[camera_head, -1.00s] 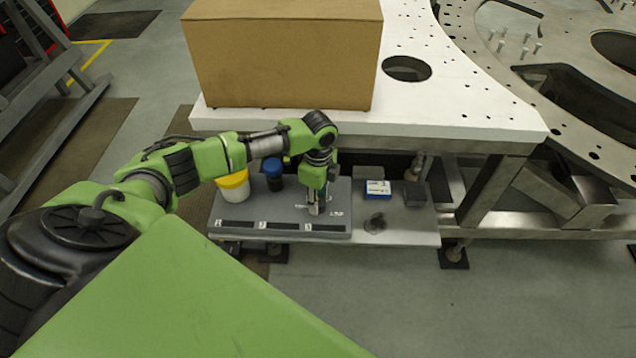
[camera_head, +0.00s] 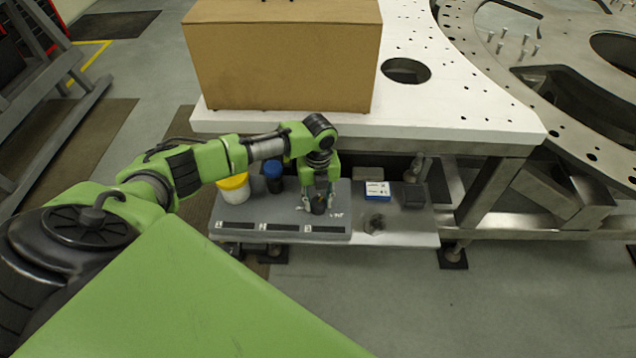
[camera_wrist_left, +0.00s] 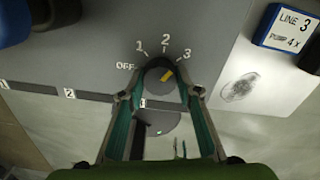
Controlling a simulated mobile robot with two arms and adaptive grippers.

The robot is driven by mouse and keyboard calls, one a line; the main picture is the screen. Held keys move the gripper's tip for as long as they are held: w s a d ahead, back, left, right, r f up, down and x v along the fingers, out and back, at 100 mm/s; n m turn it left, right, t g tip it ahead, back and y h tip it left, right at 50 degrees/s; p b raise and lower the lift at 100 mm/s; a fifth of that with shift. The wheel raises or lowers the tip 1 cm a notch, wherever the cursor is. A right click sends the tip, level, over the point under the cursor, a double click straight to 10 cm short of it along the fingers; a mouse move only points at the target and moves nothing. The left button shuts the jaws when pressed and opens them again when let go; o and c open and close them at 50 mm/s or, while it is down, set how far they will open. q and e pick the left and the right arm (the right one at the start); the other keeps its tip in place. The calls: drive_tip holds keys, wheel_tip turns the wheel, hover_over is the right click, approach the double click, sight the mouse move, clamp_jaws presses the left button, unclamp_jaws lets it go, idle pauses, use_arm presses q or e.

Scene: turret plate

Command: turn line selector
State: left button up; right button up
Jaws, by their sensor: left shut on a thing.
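The line selector is a round dark knob (camera_wrist_left: 160,84) with a yellow pointer mark, on a grey panel (camera_wrist_left: 200,25) marked OFF, 1, 2 and 3. In the left wrist view the yellow mark points up and right, toward the 3. My left gripper (camera_wrist_left: 160,94) has one finger on each side of the knob and is shut on it. In the head view the left gripper (camera_head: 318,203) reaches down to the knob at the right part of the panel (camera_head: 270,210). My right gripper is in neither view.
A blue and white box (camera_wrist_left: 287,28) reading LINE 3 PUMP 4X lies right of the panel. Yellow-lidded (camera_head: 233,186) and blue-lidded (camera_head: 272,176) containers stand at the panel's back left. A white plate (camera_head: 460,115) with a cardboard box (camera_head: 285,60) overhangs behind.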

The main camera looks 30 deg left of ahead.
sight(318, 202)
use_arm(q)
drive_tip(key=shift+d+m, duration=0.1)
drive_tip(key=shift+m, duration=1.4)
drive_tip(key=o, duration=1.1)
drive_tip(key=shift+r, duration=0.25)
wheel_tip(318, 202, up, 12)
drive_tip(key=shift+f, duration=0.25)
